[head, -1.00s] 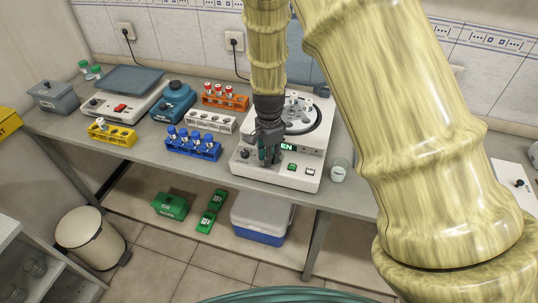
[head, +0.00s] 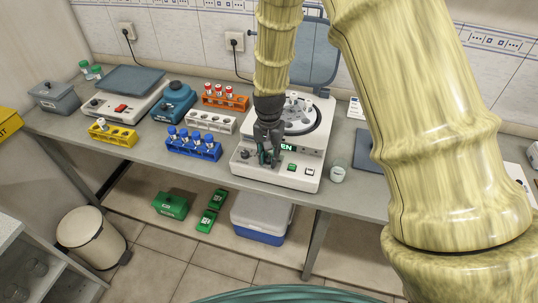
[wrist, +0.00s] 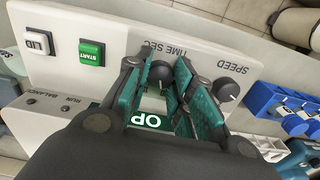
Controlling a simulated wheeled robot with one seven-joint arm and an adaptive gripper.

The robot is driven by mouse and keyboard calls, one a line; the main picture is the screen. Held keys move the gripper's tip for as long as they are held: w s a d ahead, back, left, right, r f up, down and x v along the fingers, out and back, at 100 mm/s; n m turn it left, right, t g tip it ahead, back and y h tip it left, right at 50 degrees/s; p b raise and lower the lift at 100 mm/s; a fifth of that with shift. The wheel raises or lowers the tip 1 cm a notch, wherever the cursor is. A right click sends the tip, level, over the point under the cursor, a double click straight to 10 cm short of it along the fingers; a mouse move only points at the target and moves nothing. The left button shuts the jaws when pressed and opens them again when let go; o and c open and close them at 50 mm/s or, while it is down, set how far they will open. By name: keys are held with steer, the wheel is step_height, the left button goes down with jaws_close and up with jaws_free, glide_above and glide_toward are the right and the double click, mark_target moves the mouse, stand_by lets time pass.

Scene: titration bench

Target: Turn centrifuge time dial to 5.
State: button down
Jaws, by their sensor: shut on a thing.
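The centrifuge (head: 306,180) stands on the bench, its dial panel facing the front. The time dial (wrist: 160,73) is a small dark knob below the "TIME SEC" label in the wrist view; its pointer and setting are not legible. In the head view my gripper (head: 266,161) points down at the front panel and hides the dial. The dark speed dial (wrist: 226,90) with a white mark sits beside the right finger.
The centrifuge's lid (head: 313,62) stands raised behind the rotor (head: 302,115). A green START button (wrist: 91,53) and a white button (wrist: 39,43) share the panel. A blue tube rack (head: 194,151) stands left, a small beaker (head: 338,173) right.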

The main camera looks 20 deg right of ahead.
mark_target(269, 158)
steer(key=n, duration=0.4)
steer(key=shift+n, duration=0.3)
steer(key=n, duration=0.4)
steer(key=shift+n, duration=0.4)
steer(key=c, duration=1.2)
jaws_free()
steer(key=shift+r, duration=0.1)
step_height(269, 158, up, 12)
steer(key=shift+f, duration=0.1)
